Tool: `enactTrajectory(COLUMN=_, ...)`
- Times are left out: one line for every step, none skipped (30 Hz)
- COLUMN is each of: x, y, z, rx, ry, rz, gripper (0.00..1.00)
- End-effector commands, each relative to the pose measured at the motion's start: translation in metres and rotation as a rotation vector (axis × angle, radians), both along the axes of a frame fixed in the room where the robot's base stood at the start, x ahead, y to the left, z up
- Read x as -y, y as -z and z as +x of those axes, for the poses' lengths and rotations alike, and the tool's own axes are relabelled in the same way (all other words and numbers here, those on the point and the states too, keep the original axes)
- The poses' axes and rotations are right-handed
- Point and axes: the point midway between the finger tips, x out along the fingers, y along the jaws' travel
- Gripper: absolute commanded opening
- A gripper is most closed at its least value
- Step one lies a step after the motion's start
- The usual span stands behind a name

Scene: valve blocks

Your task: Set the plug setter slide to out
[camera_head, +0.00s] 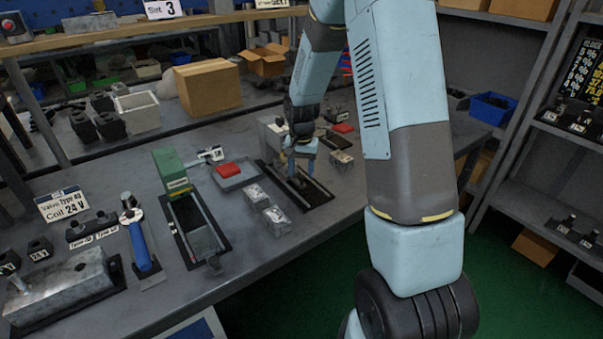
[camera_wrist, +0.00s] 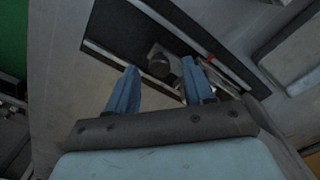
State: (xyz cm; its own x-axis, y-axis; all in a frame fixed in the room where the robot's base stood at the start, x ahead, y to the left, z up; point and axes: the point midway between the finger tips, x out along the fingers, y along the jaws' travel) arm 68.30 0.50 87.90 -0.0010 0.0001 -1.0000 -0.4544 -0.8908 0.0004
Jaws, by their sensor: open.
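My gripper (camera_head: 302,152) is open and empty, pointing down over a dark-based rail fixture (camera_head: 316,199) that appears to be the plug setter. In the wrist view, the gripper (camera_wrist: 160,68) has its two blue fingers apart. A grey slide block with a dark round knob (camera_wrist: 162,62) sits on the dark rail between and just beyond the fingertips. I cannot tell whether a finger touches it. A small red mark (camera_wrist: 210,57) lies along the rail right of the knob. In the head view my gripper hides most of the slide, and its position label is unreadable.
A similar rail fixture with a green block (camera_head: 171,172) stands left. A blue-handled tool (camera_head: 141,238) is farther left. A metal block (camera_head: 341,160) stands close on the right.

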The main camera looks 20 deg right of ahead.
Motion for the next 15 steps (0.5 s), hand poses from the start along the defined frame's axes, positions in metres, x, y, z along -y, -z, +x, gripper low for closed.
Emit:
enactTrajectory(x=0.0, y=0.0051, z=-0.0003, rx=-0.001, ry=0.0, rz=0.0, gripper=0.52)
enactTrajectory(x=-0.0001, y=0.0071, z=-0.0002, rx=-0.001, ry=0.0, rz=0.0, gripper=0.52)
enactTrajectory(x=-0.0001, y=0.0091, z=-0.0002, rx=-0.001, ry=0.0, rz=0.0, gripper=0.52)
enactTrajectory(x=-0.0001, y=0.0102, z=-0.0002, rx=0.0, ry=0.0, rz=0.0, gripper=0.52)
enactTrajectory(x=-0.0001, y=0.0111, z=-0.0003, rx=0.0, ry=0.0, rz=0.0, gripper=0.52)
enactTrajectory(x=-0.0001, y=0.012, z=-0.0003, rx=0.0, ry=0.0, rz=0.0, gripper=0.52)
enactTrajectory(x=-0.0002, y=0.0124, z=-0.0002, rx=0.0, ry=0.0, rz=0.0, gripper=0.52)
enactTrajectory(x=-0.0002, y=0.0126, z=-0.0002, rx=0.0, ry=0.0, rz=0.0, gripper=0.52)
enactTrajectory(x=-0.0003, y=0.0128, z=-0.0002, rx=0.0, ry=0.0, rz=0.0, gripper=0.52)
enactTrajectory(x=-0.0003, y=0.0128, z=-0.0002, rx=0.0, ry=0.0, rz=0.0, gripper=0.52)
enactTrajectory(x=-0.0003, y=0.0127, z=-0.0002, rx=0.0, ry=0.0, rz=0.0, gripper=0.52)
enactTrajectory(x=-0.0003, y=0.0127, z=-0.0002, rx=0.0, ry=0.0, rz=0.0, gripper=0.52)
enactTrajectory(x=-0.0003, y=0.0127, z=-0.0002, rx=0.0, ry=0.0, rz=0.0, gripper=0.52)
enactTrajectory(x=-0.0004, y=0.0127, z=-0.0001, rx=0.0, ry=-0.001, rz=0.0, gripper=0.52)
enactTrajectory(x=-0.0005, y=0.0127, z=-0.0002, rx=0.0, ry=-0.001, rz=0.0, gripper=0.49)
